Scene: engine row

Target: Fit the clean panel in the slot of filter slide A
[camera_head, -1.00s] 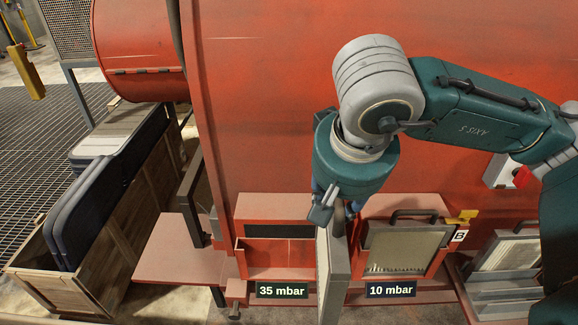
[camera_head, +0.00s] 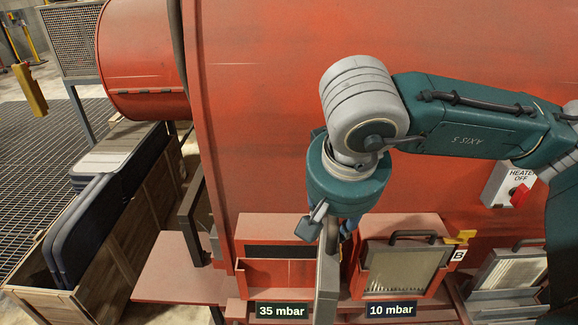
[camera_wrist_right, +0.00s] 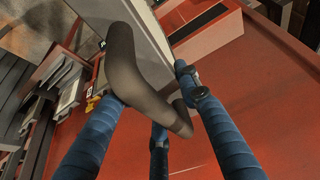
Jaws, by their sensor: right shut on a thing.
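The filter slide with the empty-looking red slot (camera_head: 280,270) stands left of centre, above the 35 mbar label; no letter shows on it, but its neighbour (camera_head: 405,270) is marked B, so I take it as slide A. My right gripper (camera_head: 335,225) is shut on the black handle of a grey panel (camera_head: 327,280). The panel hangs upright, nearly edge-on, in front of the gap between the two slides and covers slide A's right end. The wrist view shows the handle (camera_wrist_right: 130,85) between my blue fingers and the pale panel (camera_wrist_right: 125,15) beyond. My left gripper is out of view.
Slide B holds a pleated panel with a dark handle. A yellow latch (camera_head: 461,237) sits at its right. Another panel (camera_head: 512,272) stands at far right, below the heater switch box (camera_head: 508,186). A wooden crate (camera_head: 125,250) with dark panels stands left. A red shelf (camera_head: 180,270) lies beside slide A.

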